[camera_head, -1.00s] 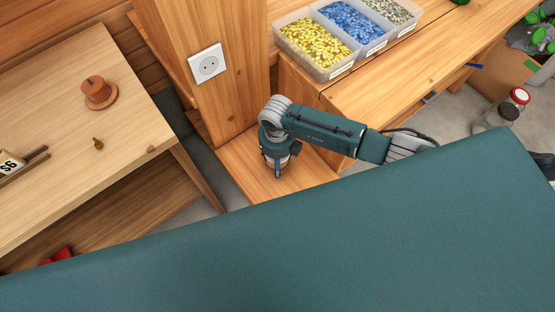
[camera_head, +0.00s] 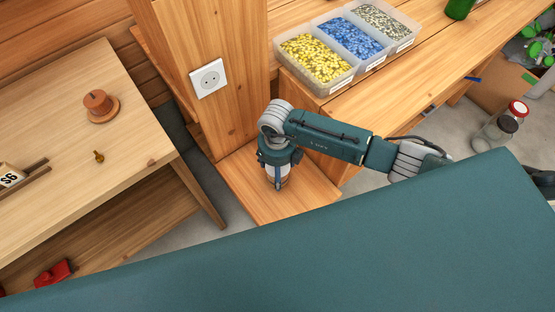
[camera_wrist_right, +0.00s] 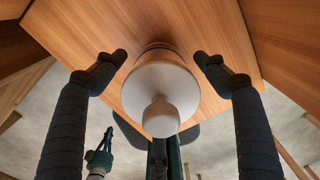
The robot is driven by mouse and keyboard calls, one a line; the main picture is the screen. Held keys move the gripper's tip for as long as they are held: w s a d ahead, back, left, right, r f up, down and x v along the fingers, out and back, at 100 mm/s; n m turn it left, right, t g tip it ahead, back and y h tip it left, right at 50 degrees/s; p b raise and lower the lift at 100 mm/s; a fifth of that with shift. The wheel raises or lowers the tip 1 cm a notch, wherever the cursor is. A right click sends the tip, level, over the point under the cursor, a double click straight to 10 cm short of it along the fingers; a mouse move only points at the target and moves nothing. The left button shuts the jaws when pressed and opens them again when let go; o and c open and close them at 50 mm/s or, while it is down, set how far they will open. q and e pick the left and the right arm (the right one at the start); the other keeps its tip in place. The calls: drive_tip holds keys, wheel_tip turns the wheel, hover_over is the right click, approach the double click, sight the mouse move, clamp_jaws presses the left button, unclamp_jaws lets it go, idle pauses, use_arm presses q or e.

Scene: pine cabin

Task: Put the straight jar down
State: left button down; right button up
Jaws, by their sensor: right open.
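In the head view only part of the jar (camera_head: 283,181) shows below my right gripper (camera_head: 277,172); the rest is hidden. In the right wrist view my right gripper (camera_wrist_right: 160,60) is open, with one dark finger on each side of the jar and a gap on both sides. A teal and grey arm part, seemingly my left gripper (camera_wrist_right: 100,152), shows small at the lower left there; its jaw state is unclear.
A wooden post with a socket (camera_head: 208,77) rises behind the low surface. A bench holds a three-part bin (camera_head: 318,85) of yellow, blue and grey pieces. A table (camera_head: 60,130) at left carries a wooden lidded piece (camera_head: 99,104).

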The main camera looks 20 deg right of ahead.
wheel_tip(320, 180, up, 8)
drive_tip(key=shift+r+b, duration=0.2)
drive_tip(key=shift+b, duration=0.1)
drive_tip(key=shift+s, duration=0.1)
idle(0.4)
